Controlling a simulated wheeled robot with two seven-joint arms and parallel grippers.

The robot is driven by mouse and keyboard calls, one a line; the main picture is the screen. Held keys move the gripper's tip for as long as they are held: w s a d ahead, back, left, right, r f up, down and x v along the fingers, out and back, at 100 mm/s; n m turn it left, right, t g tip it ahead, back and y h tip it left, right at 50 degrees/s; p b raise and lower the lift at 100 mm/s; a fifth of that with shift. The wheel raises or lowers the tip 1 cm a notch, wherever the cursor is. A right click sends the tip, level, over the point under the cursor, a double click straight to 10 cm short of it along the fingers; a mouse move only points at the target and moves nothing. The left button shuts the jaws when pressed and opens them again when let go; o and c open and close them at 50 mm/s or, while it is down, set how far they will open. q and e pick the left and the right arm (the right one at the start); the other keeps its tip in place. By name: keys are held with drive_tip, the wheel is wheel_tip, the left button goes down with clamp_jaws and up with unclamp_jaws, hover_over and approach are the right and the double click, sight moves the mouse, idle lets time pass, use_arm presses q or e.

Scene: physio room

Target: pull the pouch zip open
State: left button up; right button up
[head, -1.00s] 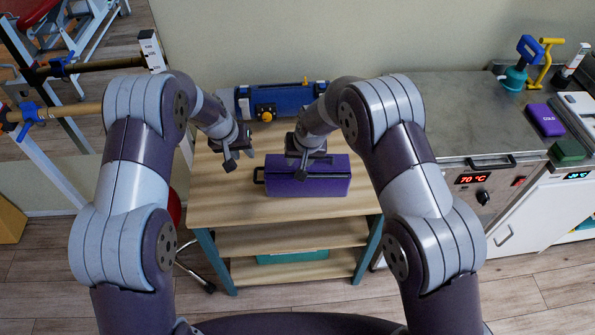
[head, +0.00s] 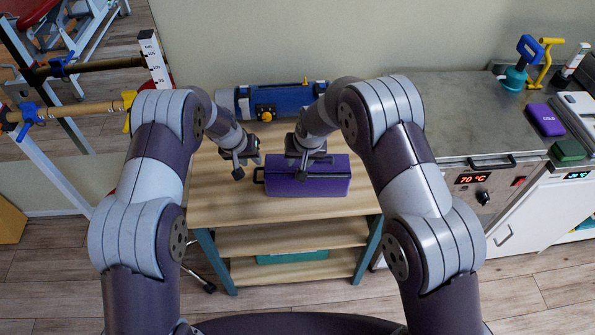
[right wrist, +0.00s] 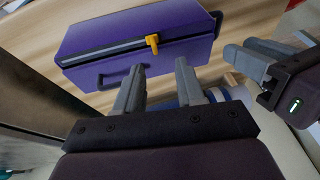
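The purple pouch (head: 325,182) lies on the wooden table, with a dark loop (head: 258,176) at its left end. In the right wrist view the pouch (right wrist: 110,28) shows a dark zip track with a yellow zip pull (right wrist: 152,43) near one end. My right gripper (head: 304,165) is over the pouch; in its wrist view its fingers (right wrist: 158,88) are apart and empty, close to the zip pull but not around it. My left gripper (head: 246,167) is open and empty beside the pouch's left end; it also shows in the wrist view (right wrist: 256,56). The head view hides the zip pull.
The wooden table (head: 220,205) is bare to the left and in front. A steel counter (head: 455,115) with a 70 °C display stands to the right. A teal item (head: 290,257) sits on a lower shelf.

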drive_tip(key=shift+f, duration=2.4)
clamp_jaws()
use_arm(q)
drive_tip(key=shift+f, duration=3.8)
